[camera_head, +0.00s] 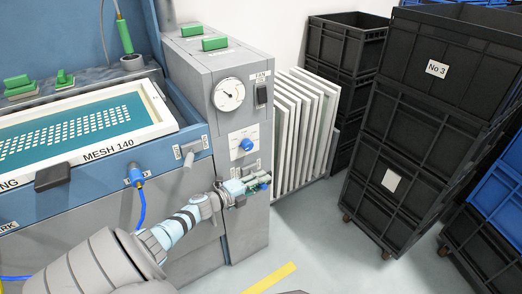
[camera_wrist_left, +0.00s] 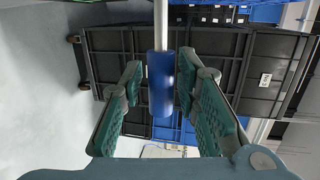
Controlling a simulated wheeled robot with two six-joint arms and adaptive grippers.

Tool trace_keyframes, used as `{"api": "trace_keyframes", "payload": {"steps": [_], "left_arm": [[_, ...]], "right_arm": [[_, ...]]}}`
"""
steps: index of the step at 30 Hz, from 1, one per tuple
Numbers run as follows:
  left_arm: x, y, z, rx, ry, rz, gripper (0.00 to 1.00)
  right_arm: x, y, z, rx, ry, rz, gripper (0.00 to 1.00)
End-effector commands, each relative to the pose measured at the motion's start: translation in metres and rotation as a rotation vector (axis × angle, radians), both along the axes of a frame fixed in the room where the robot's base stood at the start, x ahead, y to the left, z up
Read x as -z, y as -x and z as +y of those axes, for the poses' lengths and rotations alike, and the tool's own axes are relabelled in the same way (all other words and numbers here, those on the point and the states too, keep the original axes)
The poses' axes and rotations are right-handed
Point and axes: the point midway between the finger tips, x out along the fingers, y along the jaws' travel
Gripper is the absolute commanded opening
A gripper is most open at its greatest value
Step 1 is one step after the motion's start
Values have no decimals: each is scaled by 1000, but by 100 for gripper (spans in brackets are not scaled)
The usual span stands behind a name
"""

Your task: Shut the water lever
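The water lever's blue handle (camera_wrist_left: 161,85) hangs on a thin metal rod in the left wrist view. It lies between the two green-padded fingers of my left gripper (camera_wrist_left: 158,80), near their tips. The fingers are open around it, with a narrow gap showing on each side. In the head view my left gripper (camera_head: 254,186) is at the lower front of the grey control cabinet (camera_head: 245,225). A small blue bit of the handle (camera_head: 265,180) shows at its tips; the lever's mount is mostly hidden by the gripper. My right gripper is not in view.
A blue knob (camera_head: 246,145) and a pressure gauge (camera_head: 229,94) sit above on the cabinet. Left is the blue washing basin with a screen frame (camera_head: 150,127). White panels (camera_head: 300,115) and stacked black crates (camera_head: 400,160) stand to the right. The floor between is clear.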

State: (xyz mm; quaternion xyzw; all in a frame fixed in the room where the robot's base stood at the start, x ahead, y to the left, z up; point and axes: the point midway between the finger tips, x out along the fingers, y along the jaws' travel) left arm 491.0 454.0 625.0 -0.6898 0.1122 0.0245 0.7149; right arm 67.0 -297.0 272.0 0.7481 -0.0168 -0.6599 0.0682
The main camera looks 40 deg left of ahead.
Motion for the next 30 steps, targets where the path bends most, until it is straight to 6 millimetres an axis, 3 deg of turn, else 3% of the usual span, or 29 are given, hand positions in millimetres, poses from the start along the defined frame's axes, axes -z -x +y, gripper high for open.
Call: {"api": "trace_keyframes", "payload": {"steps": [11,14,24,30], "left_arm": [[-1,4,1,0,-1,1,38],[-3,20,3,1,-4,3,38],[-18,99,11,4,-2,7,38],[-23,117,14,2,-2,2,38]], "right_arm": [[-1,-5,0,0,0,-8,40],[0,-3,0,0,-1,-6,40],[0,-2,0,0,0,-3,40],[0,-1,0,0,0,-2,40]]}}
